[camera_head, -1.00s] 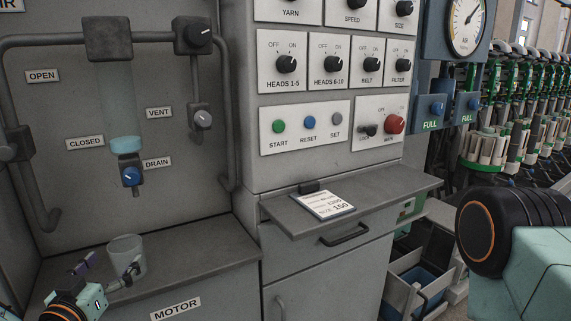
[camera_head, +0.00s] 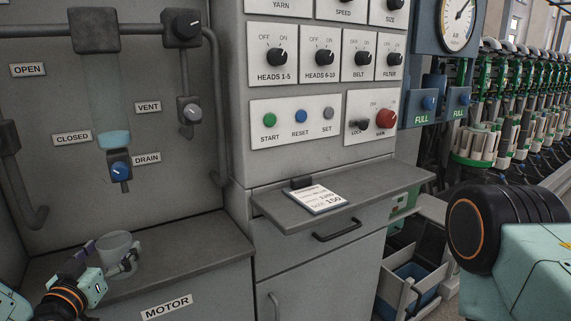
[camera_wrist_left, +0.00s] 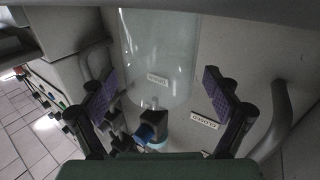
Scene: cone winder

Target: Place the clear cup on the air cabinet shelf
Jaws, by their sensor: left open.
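The clear cup (camera_head: 118,246) stands upright on the grey air cabinet shelf (camera_head: 193,248) at the lower left of the head view. In the left wrist view the cup (camera_wrist_left: 158,50) is large and see-through, upside down in the picture, with labels showing through it. My left gripper (camera_head: 110,255) is open at the near side of the cup, one finger overlapping its lower part. In the left wrist view the padded fingers of my left gripper (camera_wrist_left: 163,88) are spread to either side of the cup's outline. I cannot tell how deep it sits between them. My right gripper is out of view.
A sight tube with a blue drain knob (camera_head: 120,170) and a vent knob (camera_head: 190,111) are on the wall behind the cup. A vertical pipe (camera_head: 216,110) runs right of them. The shelf is clear right of the cup. A ledge with a card (camera_head: 318,199) juts out further right.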

